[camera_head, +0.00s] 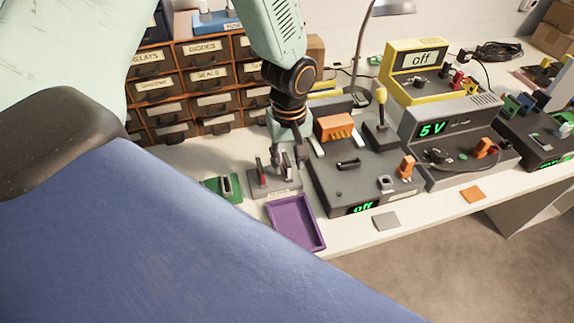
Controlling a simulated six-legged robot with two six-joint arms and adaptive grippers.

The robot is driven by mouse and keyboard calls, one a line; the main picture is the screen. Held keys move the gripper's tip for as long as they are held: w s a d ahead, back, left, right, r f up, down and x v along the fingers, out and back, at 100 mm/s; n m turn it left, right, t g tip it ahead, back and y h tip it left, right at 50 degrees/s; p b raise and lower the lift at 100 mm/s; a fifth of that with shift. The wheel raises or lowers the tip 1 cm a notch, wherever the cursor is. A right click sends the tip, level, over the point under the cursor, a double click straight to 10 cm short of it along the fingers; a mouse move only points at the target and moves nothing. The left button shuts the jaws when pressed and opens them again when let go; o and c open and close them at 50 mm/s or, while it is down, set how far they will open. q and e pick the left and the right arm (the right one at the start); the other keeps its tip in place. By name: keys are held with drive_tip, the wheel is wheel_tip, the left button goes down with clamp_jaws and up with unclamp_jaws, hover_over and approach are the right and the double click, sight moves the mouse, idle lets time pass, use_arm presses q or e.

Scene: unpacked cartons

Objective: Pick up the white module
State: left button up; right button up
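My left gripper (287,158) points down from the top of the view, just above a small grey block (275,186) with upright pieces, one of them red. Its fingers are small and dark and overlap these pieces, so I cannot tell whether they are open, shut or touching anything. I cannot make out for certain which thing is the white module. A green board (223,190) with a pale upright piece lies just left of the grey block. My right gripper is not in view.
A purple tray (320,239) lies empty in front of the grey block. A dark device reading "off" (346,163) stands right of it, then a "5 V" unit (456,125). Labelled drawers (209,74) stand behind. Grey (386,221) and orange (473,195) squares lie near the front edge.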

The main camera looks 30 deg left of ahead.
use_arm(q)
drive_tip(key=shift+a+f, duration=0.15)
drive_tip(key=shift+a, duration=0.2)
drive_tip(key=shift+a+f, duration=0.1)
drive_tip(key=shift+a, duration=0.05)
drive_tip(key=shift+c, duration=0.7)
drive_tip(key=shift+d+r, duration=0.2)
drive_tip(key=shift+d, duration=0.15)
drive_tip(key=c, duration=0.4)
drive_tip(key=shift+c, duration=1)
drive_tip(key=shift+a+f, duration=0.1)
drive_tip(key=shift+a, duration=0.05)
clamp_jaws()
